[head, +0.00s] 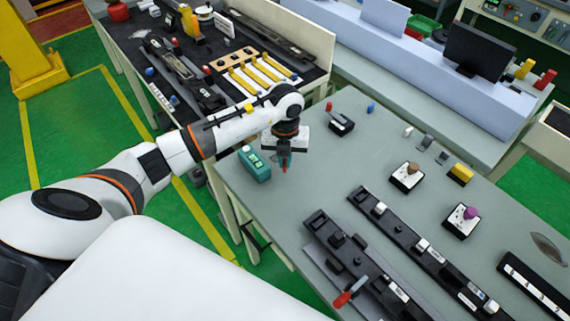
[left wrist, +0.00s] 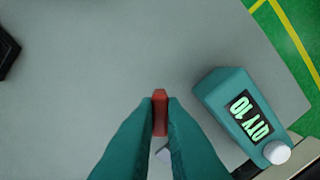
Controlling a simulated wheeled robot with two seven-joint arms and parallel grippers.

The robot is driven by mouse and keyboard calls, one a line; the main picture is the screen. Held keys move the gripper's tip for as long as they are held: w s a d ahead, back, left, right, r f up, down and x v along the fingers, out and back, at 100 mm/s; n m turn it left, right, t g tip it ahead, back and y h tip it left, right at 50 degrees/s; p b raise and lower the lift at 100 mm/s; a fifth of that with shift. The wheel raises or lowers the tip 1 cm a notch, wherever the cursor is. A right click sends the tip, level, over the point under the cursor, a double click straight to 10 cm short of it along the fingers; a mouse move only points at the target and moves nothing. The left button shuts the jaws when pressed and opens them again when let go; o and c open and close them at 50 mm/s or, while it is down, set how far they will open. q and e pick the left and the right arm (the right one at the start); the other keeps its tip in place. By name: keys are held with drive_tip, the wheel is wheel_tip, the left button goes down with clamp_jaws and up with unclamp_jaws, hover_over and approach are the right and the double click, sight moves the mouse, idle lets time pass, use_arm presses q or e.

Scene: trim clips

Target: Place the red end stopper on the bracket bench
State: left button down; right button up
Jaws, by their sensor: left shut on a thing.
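My left gripper (head: 285,162) is over the near left part of the grey bench (head: 330,165), pointing down. Its teal fingers (left wrist: 160,103) are shut on a small red piece, the red end stopper (left wrist: 160,116), which pokes out at the fingertips. My right gripper is not in view.
A black clip block (head: 341,124) is beyond. Black fixture rails (head: 420,250) lie at right. A dark-topped bench (head: 135,45) stands at upper left.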

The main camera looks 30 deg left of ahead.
sight(285, 162)
use_arm(q)
wheel_tip(285, 162, down, 3)
drive_tip(key=shift+s+f+p, duration=0.1)
drive_tip(key=shift+p, duration=0.3)
drive_tip(key=shift+f, duration=0.1)
drive_tip(key=shift+f, duration=0.15)
drive_tip(key=c, duration=1.5)
unclamp_jaws()
